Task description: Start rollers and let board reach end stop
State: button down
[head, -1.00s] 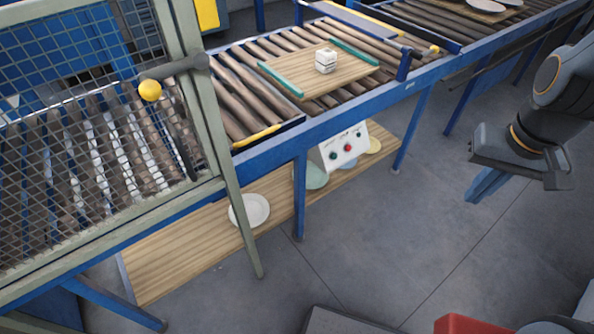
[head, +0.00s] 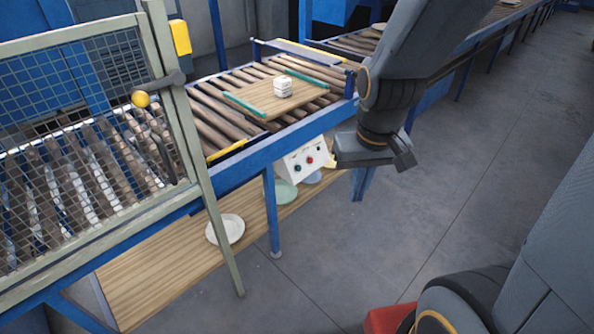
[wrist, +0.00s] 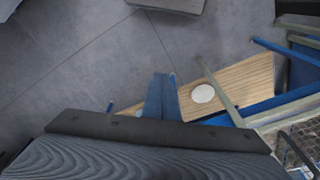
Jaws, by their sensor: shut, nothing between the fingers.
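A wooden board (head: 258,101) with green edge strips lies on the brown rollers (head: 208,112) in the head view. A small white banded block (head: 282,87) sits on it. A blue crossbar (head: 305,48) spans the rollers beyond the board; I cannot tell if it is the end stop. A white control box (head: 307,160) with red and green buttons is below the conveyor's near rail. My gripper's blue fingers are shut and empty in the wrist view (wrist: 162,98).
A mesh guard (head: 80,130) with a yellow-knobbed lever (head: 141,99) stands at the left. A wooden lower shelf (head: 160,272) holds a white plate (head: 225,229) and other discs. Blue legs (head: 271,210) stand along the front. The grey floor (head: 400,230) is open at right.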

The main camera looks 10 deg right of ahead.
aim_at(298, 168)
jog(key=w+f+t+b, duration=0.5)
jog(key=w+f+b, duration=0.6)
jog(key=w+b, duration=0.2)
jog(key=w+d+f+n+t+y+b, duration=0.1)
jog(key=w+f+t+b, duration=0.5)
jog(key=w+f+b, duration=0.6)
jog(key=w+d+f+t+b, duration=0.1)
jog(key=w+f+t+b, duration=0.5)
jog(key=w+f+b, duration=0.5)
jog(key=w+b, duration=0.2)
jog(key=w, duration=0.5)
jog(key=shift+w+d+f+n+b, duration=0.25)
jog(key=shift+f+n+b, duration=0.05)
jog(key=shift+f+b, duration=0.1)
jog(key=shift+w+a+f+b, duration=0.7)
jog(key=shift+w+a+b, duration=0.05)
jog(key=shift+w, duration=0.25)
jog(key=shift+w+a+f+b, duration=0.75)
jog(key=shift+w+a+b, duration=0.05)
jog(key=shift+w, duration=0.25)
jog(key=shift+w+a+f+b, duration=0.7)
jog(key=shift+w+a+b, duration=0.05)
jog(key=shift+w, duration=0.25)
jog(key=shift+w+a+f, duration=0.2)
jog(key=shift+w+f, duration=0.05)
jog(key=shift+w, duration=0.05)
